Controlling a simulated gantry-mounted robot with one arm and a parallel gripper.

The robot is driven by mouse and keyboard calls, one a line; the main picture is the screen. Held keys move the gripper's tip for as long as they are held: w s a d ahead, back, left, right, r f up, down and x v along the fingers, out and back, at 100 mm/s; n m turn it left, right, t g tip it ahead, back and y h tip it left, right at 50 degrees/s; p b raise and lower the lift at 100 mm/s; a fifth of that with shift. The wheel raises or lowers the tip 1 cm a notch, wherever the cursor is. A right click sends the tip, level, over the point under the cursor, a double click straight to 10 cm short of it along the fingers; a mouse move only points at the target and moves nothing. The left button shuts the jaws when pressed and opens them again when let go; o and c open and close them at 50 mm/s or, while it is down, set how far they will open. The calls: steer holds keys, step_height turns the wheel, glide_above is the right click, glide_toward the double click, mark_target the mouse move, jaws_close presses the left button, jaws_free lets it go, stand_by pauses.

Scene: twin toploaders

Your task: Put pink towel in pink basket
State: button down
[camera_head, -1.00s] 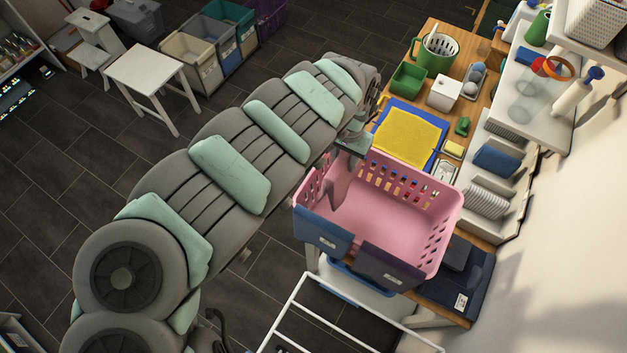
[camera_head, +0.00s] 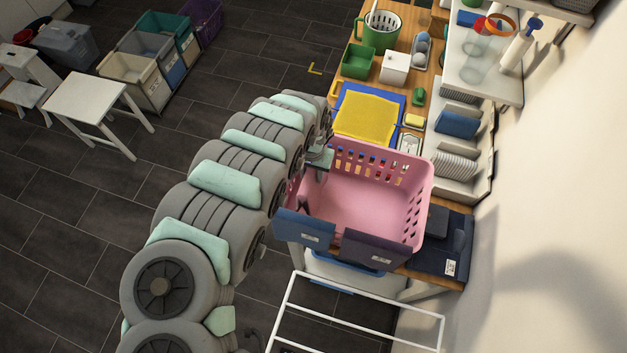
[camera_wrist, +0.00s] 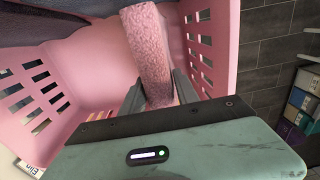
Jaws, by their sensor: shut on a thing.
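The pink basket (camera_head: 375,207) stands at the front end of the wooden table, with slotted walls and blue and dark cloths over its front rim. My gripper (camera_wrist: 158,88) is shut on the pink towel (camera_wrist: 149,45), a fuzzy strip pinched between the two fingers. In the wrist view the towel lies over the basket's interior (camera_wrist: 92,50). In the head view my gripper (camera_head: 319,160) is at the basket's left rim, and my arm hides most of the towel. Whether the towel touches the basket floor, I cannot tell.
A yellow cloth (camera_head: 365,117) on a blue one lies behind the basket. A white rack (camera_head: 360,322) stands in front; the wall is right.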

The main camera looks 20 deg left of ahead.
step_height(320, 180, down, 4)
steer(key=b, duration=0.3)
steer(key=shift+w+f+b, duration=0.1)
steer(key=shift+b, duration=0.3)
steer(key=shift+f, duration=0.1)
steer(key=c, duration=0.9)
jaws_free()
step_height(320, 180, up, 12)
steer(key=shift+r+p, duration=0.1)
steer(key=shift+p, duration=0.85)
